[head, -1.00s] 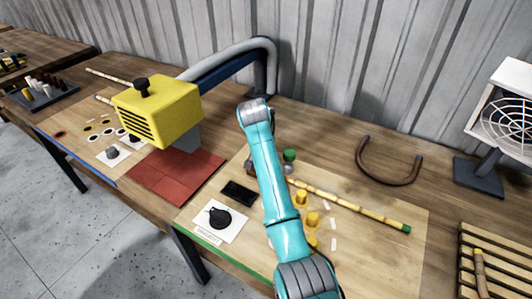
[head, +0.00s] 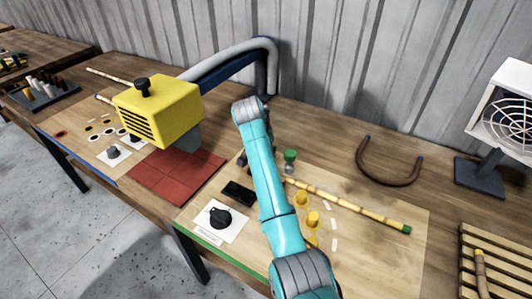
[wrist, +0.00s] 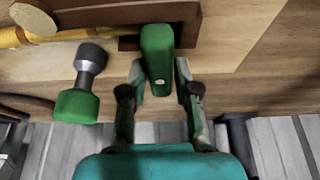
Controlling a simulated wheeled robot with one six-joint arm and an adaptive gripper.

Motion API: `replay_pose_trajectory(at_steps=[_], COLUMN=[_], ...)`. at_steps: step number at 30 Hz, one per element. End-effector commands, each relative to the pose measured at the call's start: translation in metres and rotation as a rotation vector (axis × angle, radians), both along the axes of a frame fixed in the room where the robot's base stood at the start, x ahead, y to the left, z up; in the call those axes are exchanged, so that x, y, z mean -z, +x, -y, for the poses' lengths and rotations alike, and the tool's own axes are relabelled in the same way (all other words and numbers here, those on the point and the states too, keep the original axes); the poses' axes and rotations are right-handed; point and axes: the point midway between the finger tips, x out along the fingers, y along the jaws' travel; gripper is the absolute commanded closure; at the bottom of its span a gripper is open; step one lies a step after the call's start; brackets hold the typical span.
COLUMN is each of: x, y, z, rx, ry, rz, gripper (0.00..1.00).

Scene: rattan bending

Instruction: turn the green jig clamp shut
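The green jig clamp handle (wrist: 157,55) stands in the upper middle of the wrist view, over a dark base plate (wrist: 128,43). My gripper (wrist: 161,73) has one finger on each side of this handle. The fingertips are very close to its sides; whether both press on it is unclear. In the head view, my arm hides the clamp and most of my gripper.
A green-topped knob on a grey stem (head: 290,155) stands beside the clamp, and it also shows in the wrist view (wrist: 76,104). A bamboo-like pole (head: 350,203) lies past yellow pegs (head: 313,219). A yellow machine head (head: 158,110) stands left.

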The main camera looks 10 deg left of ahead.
Motion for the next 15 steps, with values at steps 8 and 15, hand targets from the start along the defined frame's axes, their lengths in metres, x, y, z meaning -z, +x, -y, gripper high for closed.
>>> replay_pose_trajectory(at_steps=[8, 15], x=[0.0, -0.011], y=[0.0, -0.003], z=[0.0, -0.002], rx=[-0.001, -0.002], ry=[0.0, 0.001], rz=[0.0, 0.002], gripper=[0.48, 0.48])
